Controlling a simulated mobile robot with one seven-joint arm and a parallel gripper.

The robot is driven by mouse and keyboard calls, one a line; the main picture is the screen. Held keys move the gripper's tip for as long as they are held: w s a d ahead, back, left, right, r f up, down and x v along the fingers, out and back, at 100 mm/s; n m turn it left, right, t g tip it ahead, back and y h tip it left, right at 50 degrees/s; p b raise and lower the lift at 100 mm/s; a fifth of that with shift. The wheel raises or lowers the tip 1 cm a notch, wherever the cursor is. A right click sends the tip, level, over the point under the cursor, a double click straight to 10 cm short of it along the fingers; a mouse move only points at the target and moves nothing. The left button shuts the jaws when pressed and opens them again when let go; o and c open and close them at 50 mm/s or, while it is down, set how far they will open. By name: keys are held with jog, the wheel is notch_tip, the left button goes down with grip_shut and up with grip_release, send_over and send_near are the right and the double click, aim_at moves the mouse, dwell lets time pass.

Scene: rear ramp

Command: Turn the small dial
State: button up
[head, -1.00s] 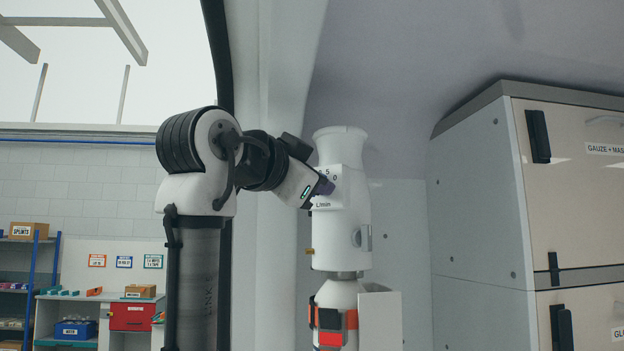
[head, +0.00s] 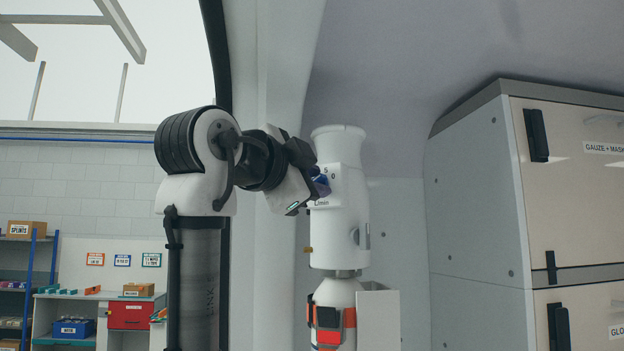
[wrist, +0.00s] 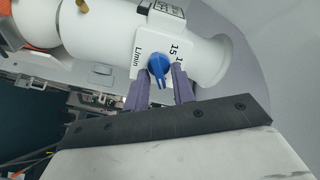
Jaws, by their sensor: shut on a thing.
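The small blue dial (wrist: 158,65) sits on the side of a white cylindrical unit (wrist: 100,38), with "L/min" and "15" printed around it. The unit (head: 336,236) stands upright in the head view. My gripper (wrist: 161,74) has its two purple fingers on either side of the dial, shut on it. In the head view my gripper (head: 320,186) meets the upper left face of the unit and mostly hides the dial. The dial's pointer is partly between the fingers.
Below the unit is a white bottle (head: 338,294) with orange and black straps. A white box (head: 380,318) stands beside it. A tall cabinet (head: 570,190) fills the right side. Storage shelves (head: 25,265) and a red bin (head: 131,316) are far off at left.

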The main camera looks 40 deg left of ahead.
jog(key=o, duration=0.6)
jog(key=s+b, duration=0.1)
jog(key=s, duration=0.3)
jog(key=s+d+b, duration=0.1)
jog(key=s+b, duration=0.1)
jog(key=s, duration=0.3)
jog(key=s+d+b, duration=0.1)
jog(key=s, duration=0.3)
jog(key=shift+s+d, duration=0.15)
jog(key=shift+s, duration=0.2)
